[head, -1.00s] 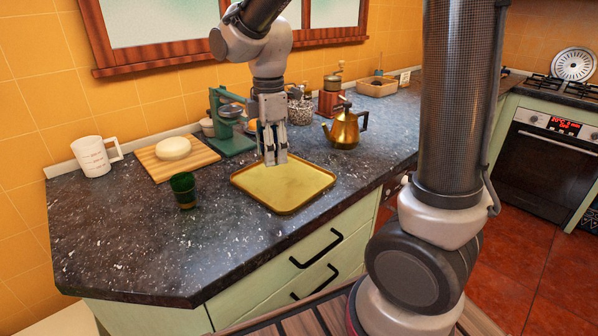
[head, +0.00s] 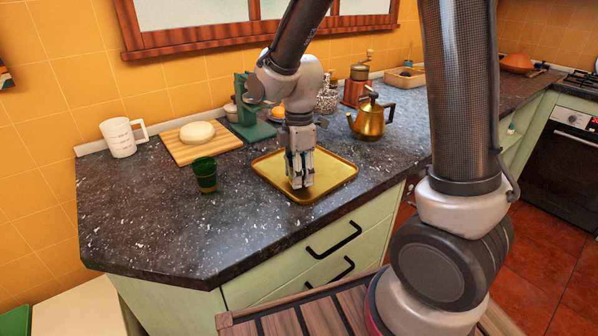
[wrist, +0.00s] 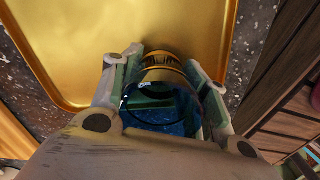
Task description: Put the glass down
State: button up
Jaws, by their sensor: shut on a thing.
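My gripper (head: 301,182) points down over the yellow-gold tray (head: 335,180) on the counter. In the wrist view my gripper (wrist: 165,75) is shut on a see-through, bluish glass (wrist: 160,108) with a gold-looking band at its far end. The tray (wrist: 195,25) lies beyond and beneath it. In the head view the fingers hide the held glass, and I cannot tell whether it touches the tray. A dark green glass (head: 205,175) stands upright on the counter left of the tray.
The counter's front left is clear.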

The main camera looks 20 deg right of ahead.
jog(key=shift+f, duration=0.1)
jog(key=o, duration=1.1)
jog(key=shift+c, duration=0.2)
notch_tip(320, 180, up, 12)
jog(key=s+d+r+m+t, duration=0.2)
jog(key=s+d+r+m, duration=0.1)
jog(key=s+d+m, duration=0.4)
jog(key=s+d+r+m+t, duration=0.2)
jog(key=s+d+r+m, duration=0.1)
jog(key=s+d+m, duration=0.5)
jog(key=s+m, duration=0.3)
jog(key=shift+d, duration=0.2)
